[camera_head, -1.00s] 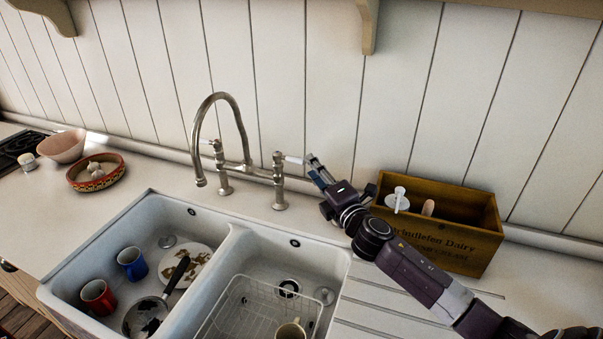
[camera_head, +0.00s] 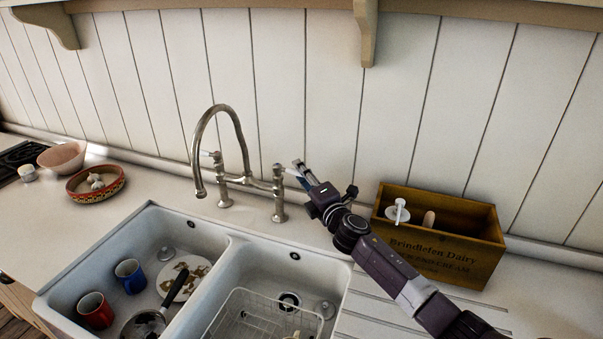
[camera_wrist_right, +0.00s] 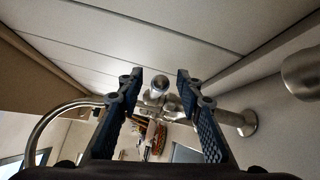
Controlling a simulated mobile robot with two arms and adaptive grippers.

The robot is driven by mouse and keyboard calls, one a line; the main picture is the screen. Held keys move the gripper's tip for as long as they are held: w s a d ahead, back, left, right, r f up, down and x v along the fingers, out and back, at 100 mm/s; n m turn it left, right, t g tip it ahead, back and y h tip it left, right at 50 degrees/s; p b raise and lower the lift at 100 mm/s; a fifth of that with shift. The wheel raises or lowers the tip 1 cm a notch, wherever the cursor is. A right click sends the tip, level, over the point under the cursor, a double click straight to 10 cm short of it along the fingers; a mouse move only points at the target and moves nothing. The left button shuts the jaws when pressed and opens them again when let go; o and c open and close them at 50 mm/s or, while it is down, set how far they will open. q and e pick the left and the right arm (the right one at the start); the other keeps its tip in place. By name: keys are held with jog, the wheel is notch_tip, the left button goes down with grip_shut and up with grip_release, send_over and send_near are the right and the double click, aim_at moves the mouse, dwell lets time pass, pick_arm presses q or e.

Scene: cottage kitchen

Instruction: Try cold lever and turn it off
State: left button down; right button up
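The brushed metal tap (camera_head: 244,150) stands behind the double sink, with a tall curved spout and a lever on each side. No water shows at the spout. The right lever (camera_head: 285,169) is partly covered by my right gripper (camera_head: 302,170), which comes in from the right. In the right wrist view, the fingers of my right gripper (camera_wrist_right: 160,78) are apart, and the round end of a lever (camera_wrist_right: 158,88) shows between them. I cannot tell whether either finger touches it. The left lever (camera_head: 208,153) is clear of the gripper. My left gripper is not in view.
A wooden crate (camera_head: 460,268) with a white-topped item stands right of my gripper. The sink (camera_head: 228,262) holds mugs, a pan, a plate and a wire rack (camera_head: 232,300). Bowls (camera_head: 92,196) stand at left. The panelled wall is close behind the tap.

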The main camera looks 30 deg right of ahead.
jog(key=shift+c, duration=0.6)
grip_shut()
jog(key=shift+w, duration=0.1)
